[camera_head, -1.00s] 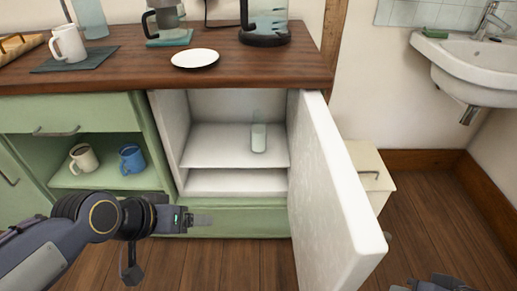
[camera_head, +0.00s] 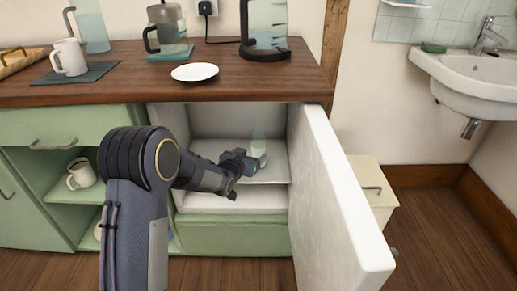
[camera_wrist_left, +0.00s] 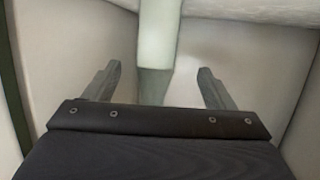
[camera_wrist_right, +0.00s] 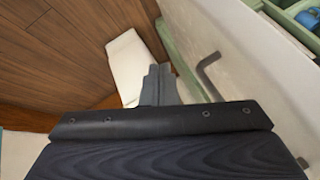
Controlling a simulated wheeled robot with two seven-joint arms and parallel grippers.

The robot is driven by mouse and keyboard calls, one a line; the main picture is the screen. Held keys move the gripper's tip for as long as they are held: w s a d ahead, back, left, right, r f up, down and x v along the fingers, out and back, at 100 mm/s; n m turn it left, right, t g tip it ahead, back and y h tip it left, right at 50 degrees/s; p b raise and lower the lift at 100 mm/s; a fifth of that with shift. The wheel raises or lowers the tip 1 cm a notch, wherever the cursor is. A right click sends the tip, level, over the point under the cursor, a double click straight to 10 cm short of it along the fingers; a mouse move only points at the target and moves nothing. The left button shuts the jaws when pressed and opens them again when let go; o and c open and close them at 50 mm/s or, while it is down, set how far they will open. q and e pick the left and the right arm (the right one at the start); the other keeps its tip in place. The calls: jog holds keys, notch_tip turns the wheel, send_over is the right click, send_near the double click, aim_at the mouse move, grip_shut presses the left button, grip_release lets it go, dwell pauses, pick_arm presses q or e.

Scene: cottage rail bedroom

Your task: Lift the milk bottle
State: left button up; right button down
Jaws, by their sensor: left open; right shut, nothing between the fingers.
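The milk bottle (camera_head: 258,147), pale and translucent, stands upright on the middle shelf of the open fridge (camera_head: 222,115). My left gripper (camera_head: 248,163) reaches into the fridge just in front and left of it. In the left wrist view the bottle (camera_wrist_left: 157,45) is upright between the lines of the open fingers (camera_wrist_left: 160,75).
The open fridge door (camera_head: 338,200) stands on the right, with a bar handle (camera_wrist_right: 209,76) on its outer face. The wooden counter (camera_head: 120,75) above holds a white plate (camera_head: 195,72), a mug and a kettle. A shelf wall borders the fridge's left.

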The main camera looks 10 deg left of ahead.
aim_at(256, 154)
pick_arm(q)
jog(key=x, duration=0.3)
jog(key=shift+d+f+b, duration=0.2)
jog(key=shift+f+b, duration=0.05)
jog(key=shift+b, duration=0.1)
jog(key=b+x, duration=0.1)
jog(key=x, duration=0.1)
jog(key=b+x, duration=0.1)
jog(key=x, duration=0.1)
jog(key=shift+f, duration=0.4)
jog(key=shift+w, duration=0.5)
jog(key=shift+r, duration=0.1)
jog(key=c, duration=1.4)
